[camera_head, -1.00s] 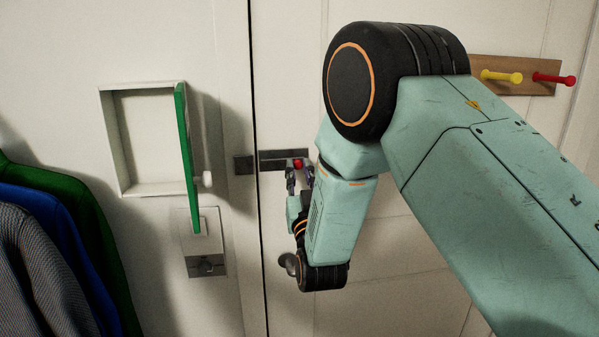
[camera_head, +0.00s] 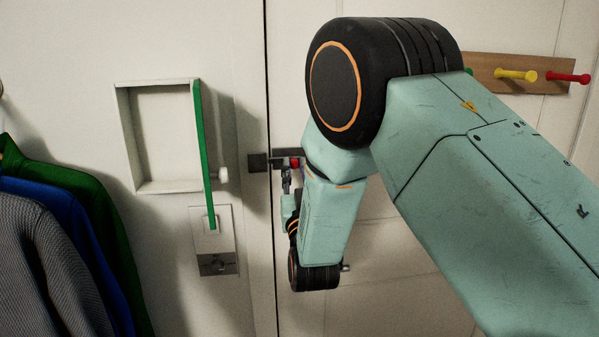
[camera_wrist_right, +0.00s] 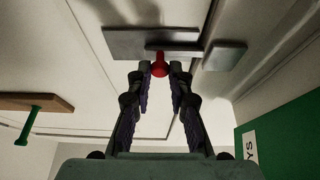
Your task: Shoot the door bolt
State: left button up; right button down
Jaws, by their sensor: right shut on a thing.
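The door bolt's dark plate (camera_head: 281,153) is on the white door; it also shows in the right wrist view (camera_wrist_right: 140,43). A grey bolt bar (camera_wrist_right: 188,56) runs below the plate in that view. Its red knob (camera_head: 295,163) shows between my fingertips in the wrist view (camera_wrist_right: 160,66). The keeper (camera_head: 257,162) is on the frame across the door gap; it also shows in the wrist view (camera_wrist_right: 224,56). My right gripper (camera_head: 291,176) is shut on the red knob. My left gripper is out of view.
A wall recess (camera_head: 165,138) with a green hinged flap (camera_head: 203,140) standing out is left of the door. A switch plate (camera_head: 214,240) is below it. Coats (camera_head: 60,240) hang at far left. A wooden peg rack (camera_head: 545,88) is at the upper right.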

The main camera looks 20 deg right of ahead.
jog(key=c, duration=1.6)
grip_release()
jog(key=shift+c, duration=0.2)
jog(key=o, duration=0.4)
jog(key=shift+w+a, duration=0.15)
jog(key=shift+a, duration=0.3)
jog(key=shift+d, duration=0.4)
jog(key=shift+s+f, duration=0.15)
jog(key=shift+s, duration=0.25)
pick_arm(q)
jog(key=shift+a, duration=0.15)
pick_arm(e)
jog(key=v, duration=1.1)
jog(key=shift+s+a, duration=0.15)
jog(key=shift+a, duration=0.2)
